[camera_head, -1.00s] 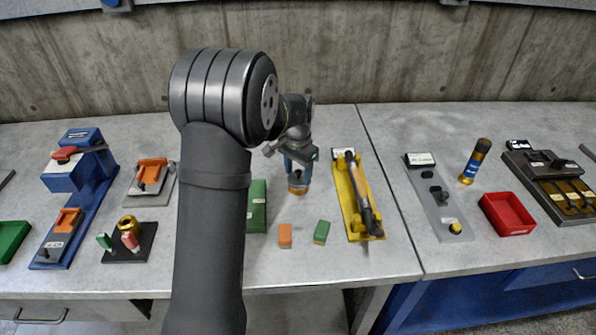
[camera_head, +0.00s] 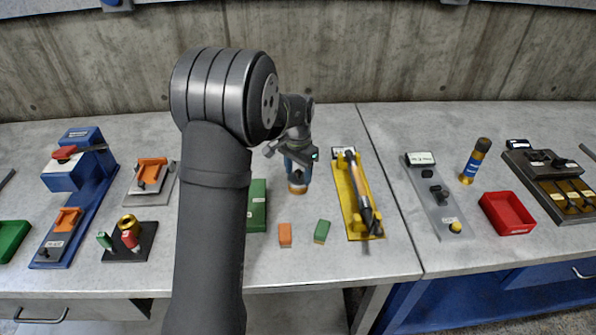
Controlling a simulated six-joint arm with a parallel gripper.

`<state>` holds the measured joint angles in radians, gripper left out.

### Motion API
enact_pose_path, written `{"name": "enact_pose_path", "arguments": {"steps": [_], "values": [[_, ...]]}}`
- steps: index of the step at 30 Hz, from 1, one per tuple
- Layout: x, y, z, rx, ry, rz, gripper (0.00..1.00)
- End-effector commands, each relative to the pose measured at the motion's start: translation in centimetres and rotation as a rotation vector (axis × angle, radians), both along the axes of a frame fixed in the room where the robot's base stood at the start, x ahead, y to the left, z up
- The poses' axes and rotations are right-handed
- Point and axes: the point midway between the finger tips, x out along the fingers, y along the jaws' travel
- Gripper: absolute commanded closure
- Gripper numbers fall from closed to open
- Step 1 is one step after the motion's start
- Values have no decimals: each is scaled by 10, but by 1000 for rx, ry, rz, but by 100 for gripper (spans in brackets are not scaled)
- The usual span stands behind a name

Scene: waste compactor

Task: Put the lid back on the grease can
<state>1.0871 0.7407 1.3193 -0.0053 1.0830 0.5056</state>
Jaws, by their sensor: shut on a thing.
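My gripper (camera_head: 298,168) is at the centre of the bench, pointing down, left of the yellow tray. It is shut on a small blue and amber thing (camera_head: 298,188), which sits at or just above the bench top. My gripper and wrist cover its upper part. I cannot tell whether it is the grease can, its lid, or both together.
A yellow tray (camera_head: 355,210) holding a long tool is close to the right of my gripper. A small orange block (camera_head: 285,235) and a small green block (camera_head: 322,231) lie in front. A red bin (camera_head: 507,213) is farther right.

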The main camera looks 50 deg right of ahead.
Motion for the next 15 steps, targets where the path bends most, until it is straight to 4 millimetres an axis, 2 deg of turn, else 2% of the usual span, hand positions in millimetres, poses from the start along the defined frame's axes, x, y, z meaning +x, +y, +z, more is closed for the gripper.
{"name": "enact_pose_path", "arguments": {"steps": [6, 7, 10, 15], "values": [[0, 0, 0, 0, 0, 0, 65], [0, 0, 0, 0, 0, 0, 38], [0, 0, 0, 0, 0, 0, 18], [0, 0, 0, 0, 0, 0, 18]]}}
